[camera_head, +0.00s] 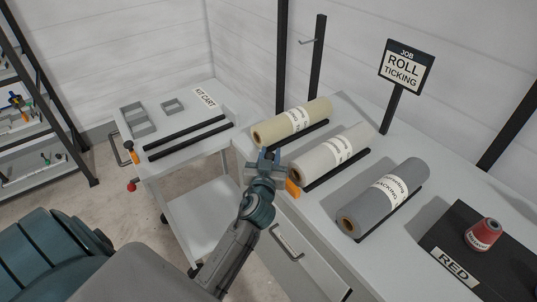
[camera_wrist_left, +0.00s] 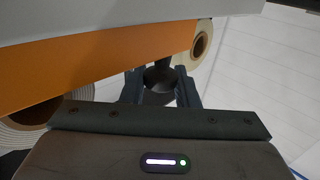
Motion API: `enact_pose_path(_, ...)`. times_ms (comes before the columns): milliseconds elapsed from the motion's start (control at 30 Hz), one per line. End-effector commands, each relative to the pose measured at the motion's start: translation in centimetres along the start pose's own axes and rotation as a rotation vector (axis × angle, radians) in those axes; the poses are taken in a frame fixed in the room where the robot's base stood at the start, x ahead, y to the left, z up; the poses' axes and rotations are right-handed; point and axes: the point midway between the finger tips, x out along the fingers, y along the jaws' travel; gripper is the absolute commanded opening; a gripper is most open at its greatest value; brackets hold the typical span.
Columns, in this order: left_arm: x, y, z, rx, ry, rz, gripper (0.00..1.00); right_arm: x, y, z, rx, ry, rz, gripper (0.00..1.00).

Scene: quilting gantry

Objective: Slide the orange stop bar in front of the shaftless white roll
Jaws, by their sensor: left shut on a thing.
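The white roll (camera_head: 332,148) lies on the counter between a cream roll and a grey roll. The orange stop bar (camera_head: 292,188) shows as a small piece near the white roll's front end; my gripper hides the rest. In the left wrist view the orange bar (camera_wrist_left: 100,68) runs slantwise across the upper left, with the layered end of a white roll (camera_wrist_left: 30,122) partly hidden below it. My left gripper (camera_head: 266,158) is at the counter's front edge. In the wrist view its fingers (camera_wrist_left: 160,88) are shut around a dark round knob (camera_wrist_left: 161,72) at the bar. My right gripper is not seen.
The cream roll (camera_head: 283,127) is behind the white one, the grey roll (camera_head: 383,200) nearer. The kit cart (camera_head: 195,152) with two black bars is left. A roll ticking sign (camera_head: 405,66) stands behind.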

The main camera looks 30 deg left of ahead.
Motion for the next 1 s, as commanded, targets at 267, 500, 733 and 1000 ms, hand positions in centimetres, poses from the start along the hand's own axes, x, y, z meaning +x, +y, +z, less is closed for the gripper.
enact_pose_path(267,0.0,0.0,0.0,0.000,-0.001,0.000,0.48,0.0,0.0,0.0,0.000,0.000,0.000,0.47)
enact_pose_path(500,-0.5,0.0,0.2,-0.001,-0.002,0.000,0.48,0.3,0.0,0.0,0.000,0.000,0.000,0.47)
enact_pose_path(733,-4.5,0.0,0.6,-0.005,-0.004,0.000,0.48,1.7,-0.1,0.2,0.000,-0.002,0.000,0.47)
enact_pose_path(1000,-9.4,0.0,0.3,-0.004,-0.004,-0.001,0.48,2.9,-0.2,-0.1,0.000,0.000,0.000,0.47)
